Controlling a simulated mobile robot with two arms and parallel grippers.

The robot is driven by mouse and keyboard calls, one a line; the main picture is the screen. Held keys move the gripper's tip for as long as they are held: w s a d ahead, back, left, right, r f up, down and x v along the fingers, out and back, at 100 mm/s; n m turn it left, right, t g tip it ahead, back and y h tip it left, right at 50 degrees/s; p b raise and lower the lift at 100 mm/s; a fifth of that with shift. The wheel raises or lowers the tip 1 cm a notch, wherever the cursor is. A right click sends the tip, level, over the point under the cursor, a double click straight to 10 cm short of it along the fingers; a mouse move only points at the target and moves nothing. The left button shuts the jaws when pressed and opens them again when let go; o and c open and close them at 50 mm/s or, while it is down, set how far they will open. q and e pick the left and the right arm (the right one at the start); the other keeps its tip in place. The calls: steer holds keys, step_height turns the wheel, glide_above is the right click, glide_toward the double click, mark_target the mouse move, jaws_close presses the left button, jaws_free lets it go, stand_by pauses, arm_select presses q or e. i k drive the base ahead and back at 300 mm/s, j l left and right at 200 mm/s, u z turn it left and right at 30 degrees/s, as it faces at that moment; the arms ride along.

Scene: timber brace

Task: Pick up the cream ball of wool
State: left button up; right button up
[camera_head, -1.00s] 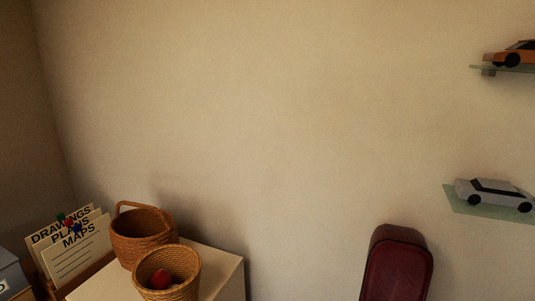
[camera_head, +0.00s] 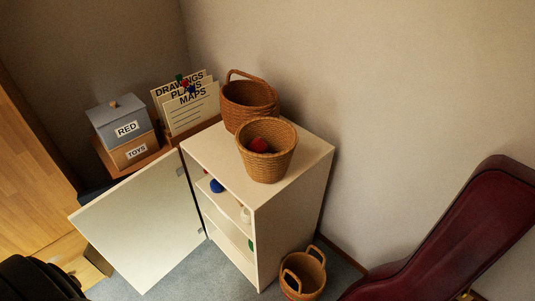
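A small cream object (camera_head: 245,215), which looks like the cream ball of wool, sits inside the open white cabinet (camera_head: 294,205), near the front right edge of a shelf. It is partly hidden by the cabinet's side panel. A blue ball (camera_head: 217,186) is on the shelf to its left. A red ball (camera_head: 259,145) lies in the wicker basket (camera_head: 267,167) on top of the cabinet. Neither of my grippers shows in the head view.
The cabinet door (camera_head: 143,228) stands wide open to the left. A basket (camera_head: 303,274) is on the floor by the cabinet's right side. A dark red instrument case (camera_head: 450,235) leans at the right. Labelled boxes (camera_head: 122,125) stand at the back left.

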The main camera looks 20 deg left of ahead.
mark_target(246, 216)
steer(key=u, duration=1)
